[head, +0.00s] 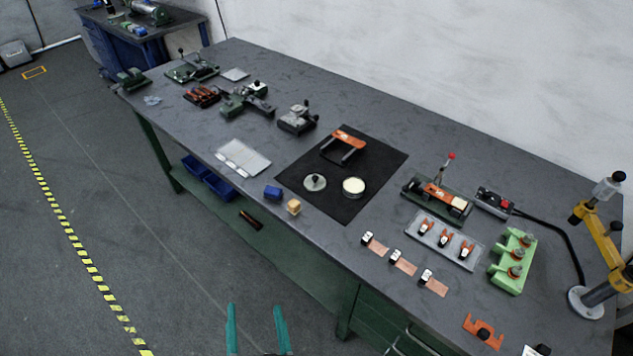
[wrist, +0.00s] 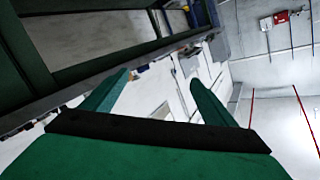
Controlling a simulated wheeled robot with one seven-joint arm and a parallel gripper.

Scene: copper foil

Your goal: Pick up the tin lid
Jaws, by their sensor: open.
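The tin lid (head: 315,181) looks like a small round grey disc with a dark knob on top. It lies on the black mat (head: 375,150) on the workbench in the head view. An open round tin (head: 353,187) with pale contents stands just right of it, apart from it. My gripper (head: 257,318) is at the bottom of the head view, its two teal fingers spread apart and empty. It is in front of the bench, away from the lid. In the wrist view the fingers (wrist: 158,95) are also apart with nothing between them; the lid does not show there.
An orange-handled bracket (head: 349,141) stands behind the lid on the mat. A blue block (head: 273,193) and a tan block (head: 294,207) sit near the front edge. Green-based tools and copper strips (head: 403,262) lie to the right. The bench's green frame runs below its edge.

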